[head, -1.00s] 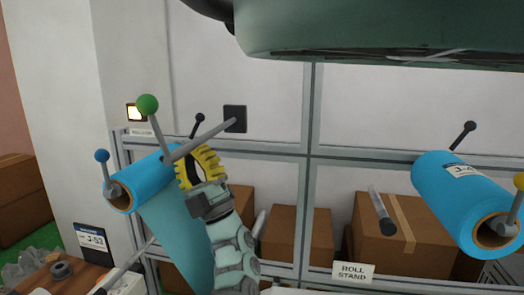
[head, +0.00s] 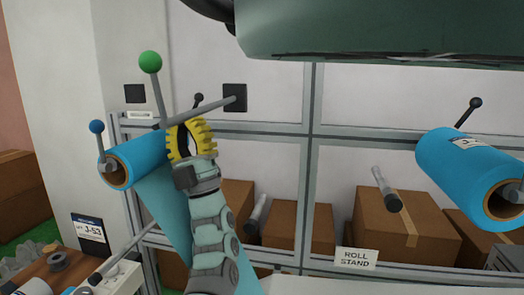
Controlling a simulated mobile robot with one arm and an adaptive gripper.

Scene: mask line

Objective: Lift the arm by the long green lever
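The green lever (head: 150,64) has a green ball on a long grey rod that stands up, leaning slightly left. At its foot a grey bar (head: 208,110) runs right and upward, its far end showing against a dark square plate (head: 234,97). My gripper (head: 188,128), with yellow ribbed fingers, is just below the bar near the lever's foot, in front of the blue roll. The fingers overlap the bar's lower edge in view; whether they touch it or hold anything is unclear.
A blue film roll (head: 143,158) with a blue-knobbed lever (head: 97,128) is at left. Another blue roll (head: 462,175) is at right. Boxes (head: 405,228) stand behind the frame, above the "ROLL STAND" sign (head: 355,259). A dark panel (head: 135,93) is on the wall.

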